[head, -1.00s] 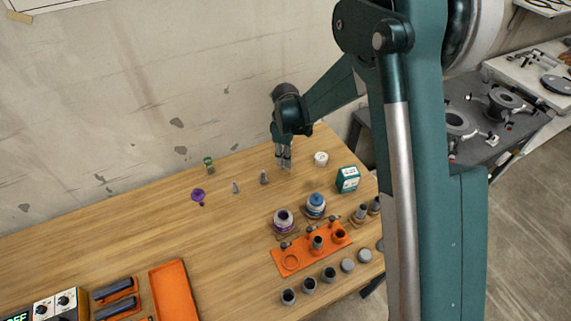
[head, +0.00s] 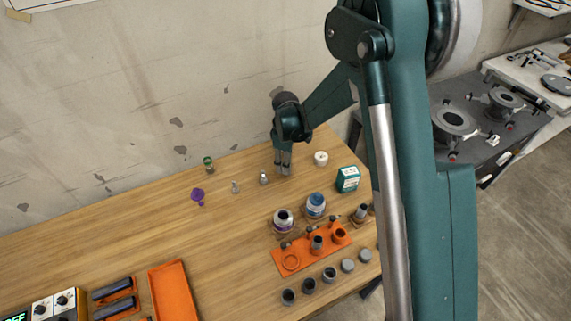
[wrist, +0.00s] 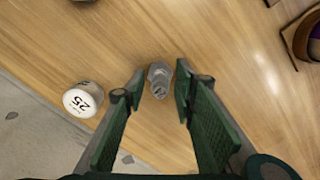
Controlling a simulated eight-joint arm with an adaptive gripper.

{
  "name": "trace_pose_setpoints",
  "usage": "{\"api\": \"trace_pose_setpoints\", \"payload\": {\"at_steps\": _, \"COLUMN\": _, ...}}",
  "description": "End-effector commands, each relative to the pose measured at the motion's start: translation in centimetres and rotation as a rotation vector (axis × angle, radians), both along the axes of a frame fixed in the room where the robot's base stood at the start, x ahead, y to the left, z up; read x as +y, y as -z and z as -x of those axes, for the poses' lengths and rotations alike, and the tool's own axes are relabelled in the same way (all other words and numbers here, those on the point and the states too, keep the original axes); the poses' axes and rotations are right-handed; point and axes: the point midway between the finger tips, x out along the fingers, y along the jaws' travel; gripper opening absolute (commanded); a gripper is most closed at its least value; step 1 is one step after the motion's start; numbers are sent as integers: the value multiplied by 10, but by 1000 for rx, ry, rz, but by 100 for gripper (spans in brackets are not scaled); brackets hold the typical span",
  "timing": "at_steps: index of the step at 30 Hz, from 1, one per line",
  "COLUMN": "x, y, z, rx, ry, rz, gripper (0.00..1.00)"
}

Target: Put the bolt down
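A small grey metal bolt (wrist: 159,81) shows between my fingertips in the wrist view, with a visible gap on each side. It looks upright, seen from above. My gripper (wrist: 158,92) is open around it. In the head view my gripper (head: 283,172) points down near the back right of the wooden table; the bolt between its fingers cannot be made out there. Two other small grey pieces stand to its left, a nearer one (head: 263,178) and a farther one (head: 235,187). Whether the bolt touches the table is hard to tell.
A white round container (head: 320,158) stands right of my gripper; it also shows in the wrist view (wrist: 83,99), marked 25. A teal box (head: 347,179), two jars and an orange holder (head: 291,262) are nearer. The table's left middle is clear.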

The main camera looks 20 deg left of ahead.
Motion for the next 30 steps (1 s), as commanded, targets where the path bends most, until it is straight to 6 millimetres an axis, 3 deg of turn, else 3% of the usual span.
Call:
{"api": "trace_pose_setpoints", "payload": {"at_steps": 14, "x": 0, "y": -6, "z": 0, "rx": 0, "ry": 0, "rz": 0, "gripper": 27}}
{"api": "trace_pose_setpoints", "payload": {"at_steps": 20, "x": 0, "y": -25, "z": 0, "rx": 0, "ry": 0, "rz": 0, "gripper": 27}}
{"api": "trace_pose_setpoints", "payload": {"at_steps": 30, "x": 0, "y": -76, "z": 0, "rx": 0, "ry": 0, "rz": 0, "gripper": 27}}
